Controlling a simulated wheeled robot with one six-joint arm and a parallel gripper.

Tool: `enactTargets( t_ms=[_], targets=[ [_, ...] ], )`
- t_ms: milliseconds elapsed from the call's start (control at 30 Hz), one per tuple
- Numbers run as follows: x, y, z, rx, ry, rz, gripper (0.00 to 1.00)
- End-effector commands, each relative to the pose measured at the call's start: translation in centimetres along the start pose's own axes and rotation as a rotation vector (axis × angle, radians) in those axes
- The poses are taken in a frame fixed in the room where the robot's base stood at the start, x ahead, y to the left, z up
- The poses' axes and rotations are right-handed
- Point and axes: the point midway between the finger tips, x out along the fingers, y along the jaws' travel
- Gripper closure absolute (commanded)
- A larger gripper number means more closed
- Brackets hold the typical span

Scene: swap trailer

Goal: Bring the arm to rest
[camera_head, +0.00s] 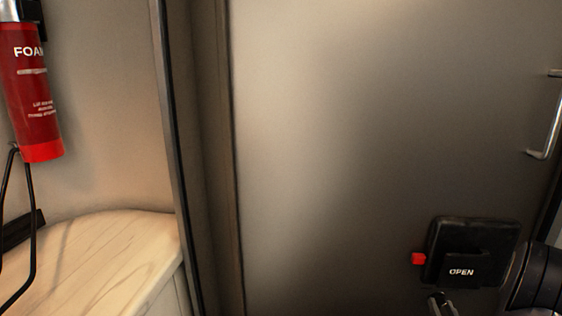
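Part of my black arm (535,280) shows in the lower right corner of the head view. A small dark and metallic piece (441,304) at the bottom edge, left of the arm, looks like the tip of my gripper. Most of it is cut off by the frame, so its opening and anything in it cannot be made out. The arm is in front of the door, close to a black box marked OPEN (461,271). I cannot tell whether they touch.
A grey door (340,150) fills the middle and right, with a metal handle (552,125) at the right. A red tab (418,258) sticks out left of the black box. A red foam extinguisher (32,95) hangs at left above a wooden counter (110,255).

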Motion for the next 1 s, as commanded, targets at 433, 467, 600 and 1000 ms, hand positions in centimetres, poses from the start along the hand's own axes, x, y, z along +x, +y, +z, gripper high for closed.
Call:
enactTargets(
  t_ms=[433, 467, 600, 1000],
  targets=[
    [0.00, -0.15, 0.02, -0.249, 0.000, 0.000, 0.69],
    [-0.01, -0.15, 0.02, -0.254, 0.000, 0.000, 0.69],
    [-0.01, -0.16, 0.03, -0.267, 0.000, 0.000, 0.69],
    [-0.16, -0.43, -0.48, -0.263, -0.005, 0.011, 0.69]
  ],
)
